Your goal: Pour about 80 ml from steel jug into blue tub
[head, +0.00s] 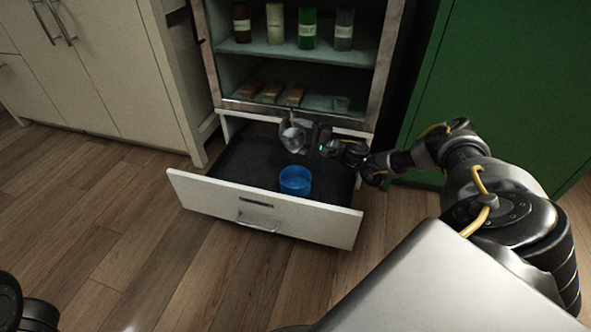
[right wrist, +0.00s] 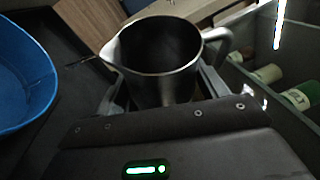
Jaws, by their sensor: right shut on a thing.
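The steel jug (head: 292,138) is held above the open drawer, behind the blue tub in the head view. My right gripper (head: 312,139) is shut on it from the right. In the right wrist view the jug (right wrist: 160,75) shows its open mouth, a spout on the left and a handle on the right; its inside is dark and I see no liquid level. The blue tub (head: 295,181) stands in the drawer, apart from the jug. It also shows at the left of the right wrist view (right wrist: 22,80), on the spout side. My left gripper is not in view.
The white drawer (head: 262,212) is pulled out below a cabinet, with bare dark floor around the tub. Shelves (head: 335,54) above hold several bottles and wooden blocks. A green panel (head: 505,90) stands right, white cupboards (head: 95,70) left. The wooden floor (head: 110,220) in front is clear.

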